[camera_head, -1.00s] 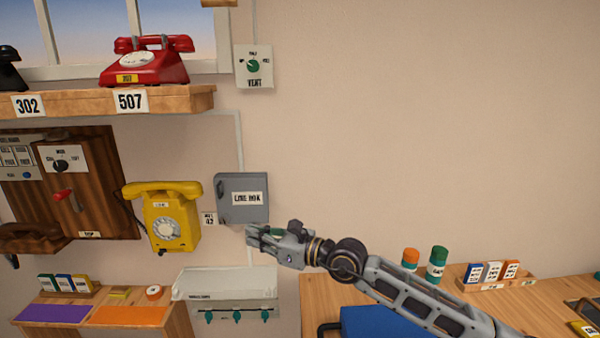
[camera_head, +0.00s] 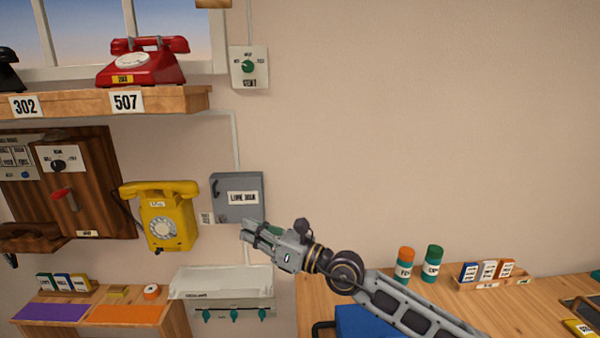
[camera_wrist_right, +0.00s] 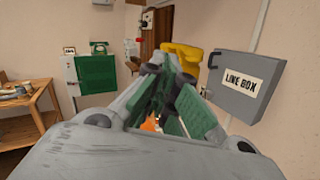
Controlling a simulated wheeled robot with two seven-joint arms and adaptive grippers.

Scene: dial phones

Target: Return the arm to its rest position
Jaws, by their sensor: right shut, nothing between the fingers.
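My right gripper (camera_head: 250,233) is shut and empty. In the head view its arm comes in from the lower right, and the fingers point left, just below the grey line box (camera_head: 237,198) on the wall. In the right wrist view the gripper fingers (camera_wrist_right: 172,100) fill the middle, with the line box (camera_wrist_right: 240,85) to their right and part of the yellow phone (camera_wrist_right: 185,58) beyond them. My left gripper does not show in either view.
The yellow wall phone (camera_head: 165,220) hangs left of the gripper. A pale tray with teal hooks (camera_head: 222,284) is below it. On the wooden desk (camera_head: 450,300) stand two canisters (camera_head: 432,262) and a card rack (camera_head: 492,280). The wall at upper right is bare.

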